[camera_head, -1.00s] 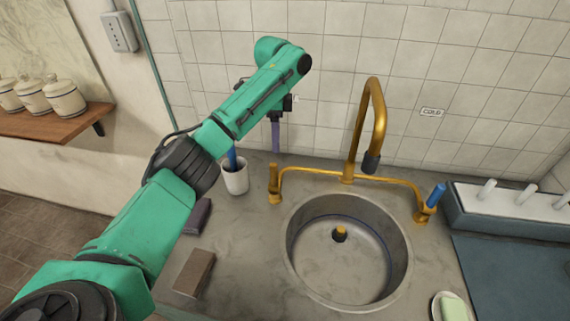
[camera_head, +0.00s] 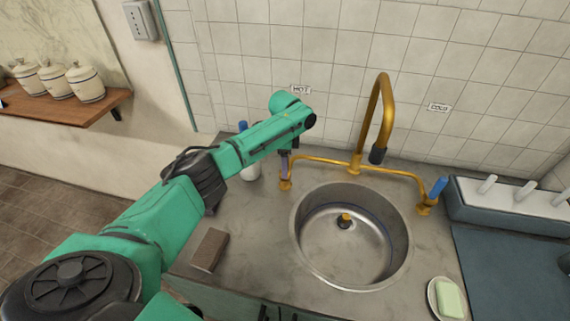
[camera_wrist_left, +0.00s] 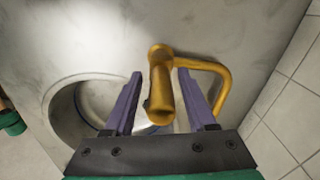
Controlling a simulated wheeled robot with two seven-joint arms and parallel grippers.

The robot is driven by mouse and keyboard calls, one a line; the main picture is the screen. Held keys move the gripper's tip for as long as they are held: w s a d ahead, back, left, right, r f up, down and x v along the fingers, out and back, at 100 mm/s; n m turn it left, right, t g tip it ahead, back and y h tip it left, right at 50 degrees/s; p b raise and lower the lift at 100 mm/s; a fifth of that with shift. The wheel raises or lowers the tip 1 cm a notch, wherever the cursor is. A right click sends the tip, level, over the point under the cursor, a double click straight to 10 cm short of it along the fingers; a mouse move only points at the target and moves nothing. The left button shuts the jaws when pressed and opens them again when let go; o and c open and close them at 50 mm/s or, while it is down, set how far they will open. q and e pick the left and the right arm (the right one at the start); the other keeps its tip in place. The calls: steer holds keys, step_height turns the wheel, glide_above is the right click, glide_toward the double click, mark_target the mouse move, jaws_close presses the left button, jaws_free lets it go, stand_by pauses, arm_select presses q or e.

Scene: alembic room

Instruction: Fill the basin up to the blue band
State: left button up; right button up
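The round metal basin (camera_head: 300,240) is set in the counter, with a thin dark blue band (camera_head: 372,218) around its inner wall. No water is visible in it. A brass-topped plug (camera_head: 344,220) sits at its bottom. The brass spout (camera_head: 383,110) hangs over the basin, and no stream shows. The brass left tap handle (camera_head: 285,184), below the HOT label, also shows in the left wrist view (camera_wrist_left: 161,85). My left gripper (camera_wrist_left: 165,85) is open, its purple fingers on either side of this handle with gaps visible. The blue-topped right tap (camera_head: 437,190) stands apart. My right gripper is not in view.
A white cup (camera_head: 251,171) stands behind my left arm. A brown block (camera_head: 209,250) lies on the counter left of the basin. A soap dish with green soap (camera_head: 450,299) is at the front right, near a grey rack (camera_head: 500,207). The tiled wall closes the back.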

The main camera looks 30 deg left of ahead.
arm_select(q)
steer(key=shift+w, duration=0.1)
jaws_close()
stand_by(1.1)
